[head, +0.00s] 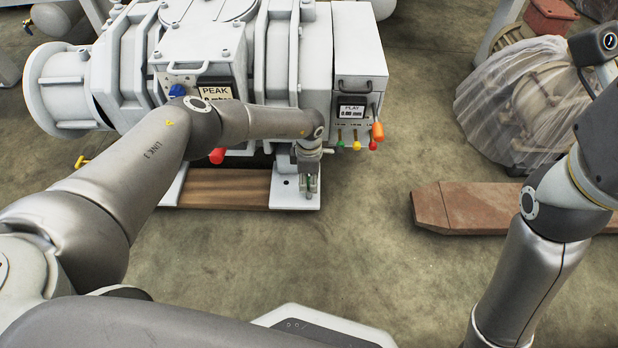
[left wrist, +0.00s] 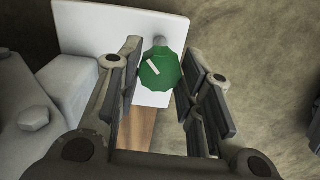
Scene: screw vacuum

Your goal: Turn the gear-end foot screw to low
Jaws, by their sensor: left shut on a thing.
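The green foot screw (left wrist: 160,70) has a faceted head with a white bar mark that lies diagonally in the left wrist view. It stands on the white foot plate (left wrist: 85,20) of the pale grey vacuum pump (head: 205,40). My left gripper (left wrist: 163,78) points down over the foot and is shut on the screw, one finger on each side of it. In the head view the left gripper (head: 309,186) is at the pump's front foot and mostly hides the screw. My right gripper is out of view; only its arm shows at the right.
A box on the pump with a PLAY display (head: 351,110) reading 0.00 mm has coloured levers below it, close right of my left wrist. A PEAK display (head: 216,92) is partly hidden by my arm.

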